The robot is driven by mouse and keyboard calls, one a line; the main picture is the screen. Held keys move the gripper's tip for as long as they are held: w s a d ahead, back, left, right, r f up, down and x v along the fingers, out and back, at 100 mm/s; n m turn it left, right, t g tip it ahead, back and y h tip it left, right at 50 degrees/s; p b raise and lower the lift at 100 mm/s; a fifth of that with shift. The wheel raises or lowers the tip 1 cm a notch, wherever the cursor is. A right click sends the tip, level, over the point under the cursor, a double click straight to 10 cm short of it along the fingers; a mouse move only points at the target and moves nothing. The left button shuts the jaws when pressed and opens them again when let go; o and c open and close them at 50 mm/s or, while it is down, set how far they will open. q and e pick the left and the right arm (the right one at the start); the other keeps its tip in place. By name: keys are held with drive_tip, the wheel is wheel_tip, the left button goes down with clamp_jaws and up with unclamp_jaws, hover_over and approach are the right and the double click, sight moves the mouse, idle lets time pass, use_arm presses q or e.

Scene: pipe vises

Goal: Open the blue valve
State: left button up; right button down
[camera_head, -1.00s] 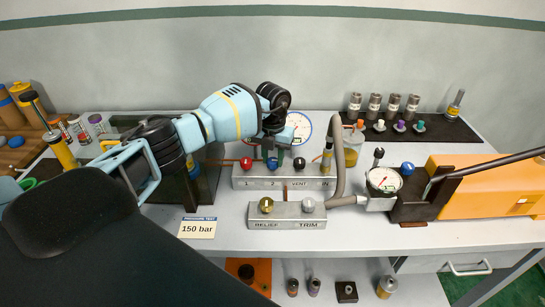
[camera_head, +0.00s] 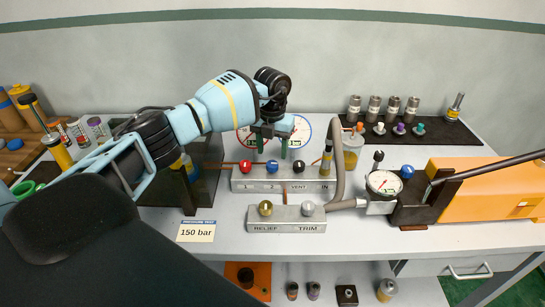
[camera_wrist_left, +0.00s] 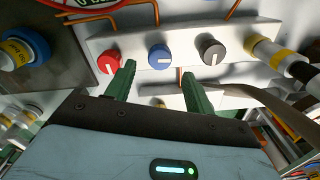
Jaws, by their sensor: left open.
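The blue valve knob (camera_head: 272,166) is on the grey manifold block (camera_head: 310,186), between a red knob (camera_head: 246,164) and a black knob (camera_head: 299,164). The left wrist view shows the same blue knob (camera_wrist_left: 160,57) with a white pointer mark. My left gripper (camera_head: 272,152) is open and empty, its green fingers pointing down just above the blue knob. In the left wrist view the fingertips (camera_wrist_left: 159,68) lie on either side of the blue knob, and no contact with it can be seen. My right gripper is not in view.
A lower block has a brass knob (camera_head: 265,208) and a silver knob (camera_head: 307,208). Gauges stand behind my left gripper. A grey hose (camera_head: 338,150) rises on the right, near a small gauge (camera_head: 384,183) with another blue knob (camera_head: 407,171). A 150 bar card (camera_head: 196,232) lies in front.

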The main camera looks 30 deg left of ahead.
sight(272, 163)
use_arm(q)
drive_tip(key=shift+r, duration=1.65)
